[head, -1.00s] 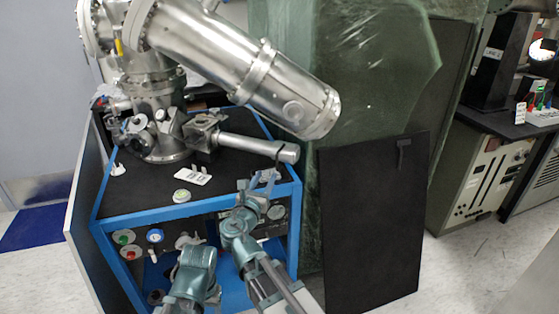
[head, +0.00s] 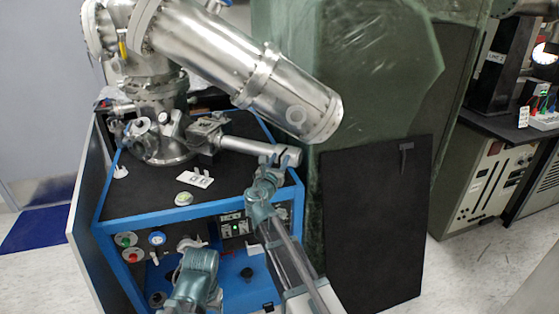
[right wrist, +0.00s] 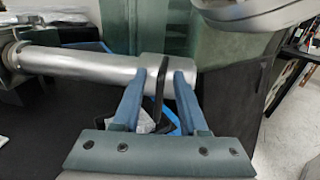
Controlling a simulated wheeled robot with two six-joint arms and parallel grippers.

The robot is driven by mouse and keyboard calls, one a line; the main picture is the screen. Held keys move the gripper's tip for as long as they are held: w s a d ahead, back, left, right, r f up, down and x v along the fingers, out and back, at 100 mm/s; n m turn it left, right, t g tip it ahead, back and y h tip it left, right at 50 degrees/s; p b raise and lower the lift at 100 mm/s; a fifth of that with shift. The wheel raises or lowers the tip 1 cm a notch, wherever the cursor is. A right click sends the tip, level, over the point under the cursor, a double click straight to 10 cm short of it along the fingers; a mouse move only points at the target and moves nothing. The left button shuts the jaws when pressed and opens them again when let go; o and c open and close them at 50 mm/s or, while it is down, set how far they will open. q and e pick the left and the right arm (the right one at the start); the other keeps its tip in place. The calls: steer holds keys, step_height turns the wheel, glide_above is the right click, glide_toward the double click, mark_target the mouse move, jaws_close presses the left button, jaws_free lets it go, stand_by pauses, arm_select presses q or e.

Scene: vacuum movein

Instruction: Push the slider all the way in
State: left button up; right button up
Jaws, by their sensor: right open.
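The slider is a horizontal silver metal tube (head: 240,146) that sticks out to the right from the chamber, above the black tabletop. It also shows in the right wrist view (right wrist: 85,68), with a thin dark band or ring (right wrist: 160,85) near its right end. My right gripper (head: 278,158) is at that right end. In the right wrist view its open blue fingers (right wrist: 160,72) stand on either side of the dark band, overlapping the tube; contact is unclear. My left arm is low in the head view, and its jaws (head: 190,244) are not clear.
The large slanted steel cylinder (head: 250,70) hangs above the slider. A blue-framed cart (head: 150,211) carries the chamber (head: 155,110), a white switch plate (head: 197,178) and panel knobs. A black board (head: 372,225) and green-wrapped equipment (head: 350,80) stand right of the slider.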

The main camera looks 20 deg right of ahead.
jaws_close()
steer(key=shift+a, duration=0.1)
stand_by(1.3)
